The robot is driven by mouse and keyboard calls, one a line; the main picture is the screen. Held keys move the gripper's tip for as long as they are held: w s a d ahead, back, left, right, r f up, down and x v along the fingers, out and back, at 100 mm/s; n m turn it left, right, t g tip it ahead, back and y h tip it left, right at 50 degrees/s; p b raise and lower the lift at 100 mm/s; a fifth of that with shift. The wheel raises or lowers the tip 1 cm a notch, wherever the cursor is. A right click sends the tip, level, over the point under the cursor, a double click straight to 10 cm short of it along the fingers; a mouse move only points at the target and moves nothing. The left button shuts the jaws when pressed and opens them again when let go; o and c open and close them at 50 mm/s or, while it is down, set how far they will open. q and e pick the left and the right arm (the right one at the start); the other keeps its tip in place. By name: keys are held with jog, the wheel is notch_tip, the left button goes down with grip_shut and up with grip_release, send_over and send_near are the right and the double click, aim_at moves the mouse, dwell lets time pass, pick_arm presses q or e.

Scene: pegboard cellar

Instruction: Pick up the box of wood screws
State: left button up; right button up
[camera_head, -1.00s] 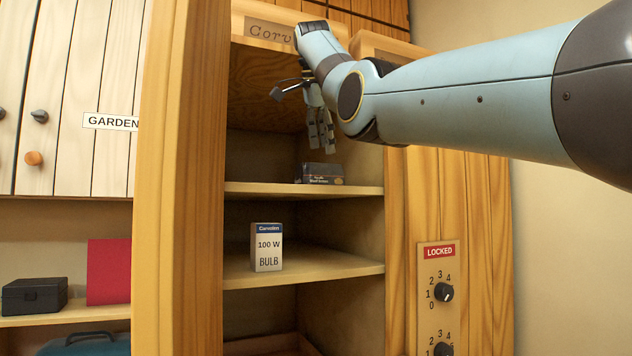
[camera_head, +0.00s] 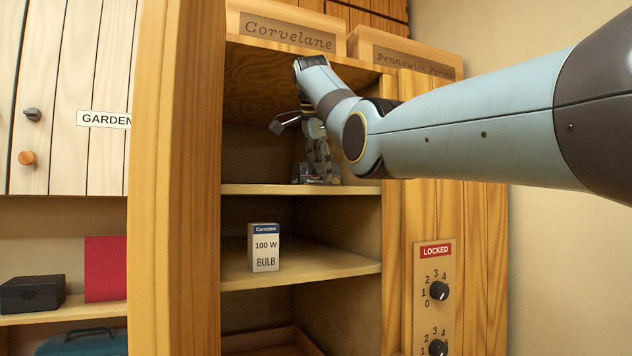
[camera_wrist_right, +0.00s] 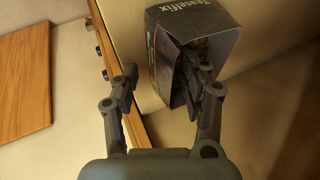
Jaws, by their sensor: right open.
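The box of wood screws is a small dark box (camera_head: 334,180) on the upper shelf of the open cupboard, partly hidden by my right gripper. My right gripper (camera_head: 319,172) is open, pointing down at the box inside the cupboard. In the right wrist view its fingers (camera_wrist_right: 166,82) are spread, one left of the box and one overlapping its right part. I cannot tell whether they touch it. My left gripper is not in view.
A bulb box (camera_head: 264,248) stands on the shelf (camera_head: 340,265) below. The upper shelf's edge (camera_head: 250,189) runs under the box. A wooden post (camera_head: 175,200) bounds the cupboard left; a locked dial panel (camera_head: 434,300) is right. The upper shelf's left part is clear.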

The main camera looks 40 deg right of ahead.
jog(key=shift+d+f, duration=0.1)
jog(key=shift+f, duration=0.15)
dwell(0.3)
grip_shut()
jog(key=shift+r, duration=0.1)
dwell(0.4)
